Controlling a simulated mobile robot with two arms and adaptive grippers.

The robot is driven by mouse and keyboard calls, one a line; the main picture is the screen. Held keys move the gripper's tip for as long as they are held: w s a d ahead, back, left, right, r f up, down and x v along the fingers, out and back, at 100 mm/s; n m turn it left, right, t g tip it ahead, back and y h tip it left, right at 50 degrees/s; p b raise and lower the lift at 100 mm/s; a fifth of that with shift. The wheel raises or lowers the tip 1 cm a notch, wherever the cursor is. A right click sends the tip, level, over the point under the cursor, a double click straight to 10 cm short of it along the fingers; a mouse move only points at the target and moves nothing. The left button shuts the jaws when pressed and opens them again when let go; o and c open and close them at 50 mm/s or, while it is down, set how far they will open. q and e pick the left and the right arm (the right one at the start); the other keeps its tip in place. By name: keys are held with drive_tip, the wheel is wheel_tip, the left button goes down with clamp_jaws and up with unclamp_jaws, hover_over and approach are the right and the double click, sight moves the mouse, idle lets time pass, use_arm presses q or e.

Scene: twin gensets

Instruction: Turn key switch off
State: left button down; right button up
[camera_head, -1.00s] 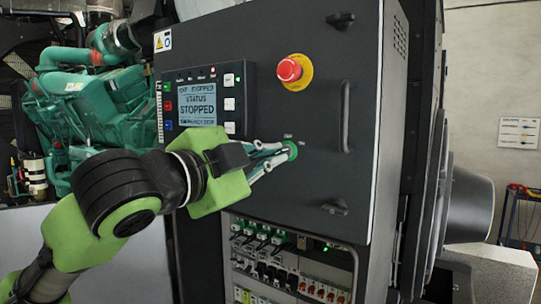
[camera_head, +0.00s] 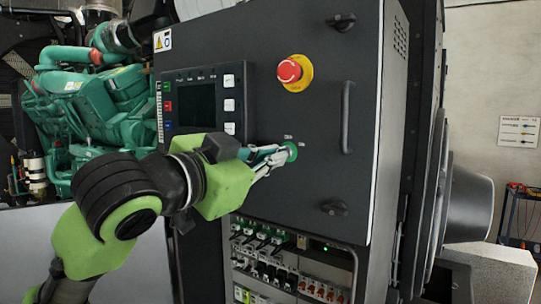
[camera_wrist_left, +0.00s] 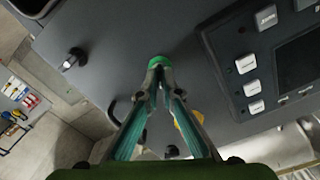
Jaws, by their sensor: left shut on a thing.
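The key switch (camera_head: 291,151) is a small green round part on the dark cabinet door, below the red emergency stop. The controller display (camera_head: 194,105) on the door is dark and blank. My right gripper is not in view.
A red emergency stop button (camera_head: 289,71) on a yellow disc sits above the key switch. A vertical door handle (camera_head: 346,118) and a latch (camera_head: 335,208) are to the right. Breakers (camera_head: 285,270) sit below the door. The green engine (camera_head: 100,105) stands at left.

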use_arm(q)
drive_tip(key=n+p, duration=0.1)
drive_tip(key=n, duration=0.4)
drive_tip(key=shift+n, duration=0.3)
idle(0.4)
drive_tip(key=c, duration=2.2)
unclamp_jaws()
drive_tip(key=shift+c, duration=0.2)
drive_tip(key=v, duration=1.2)
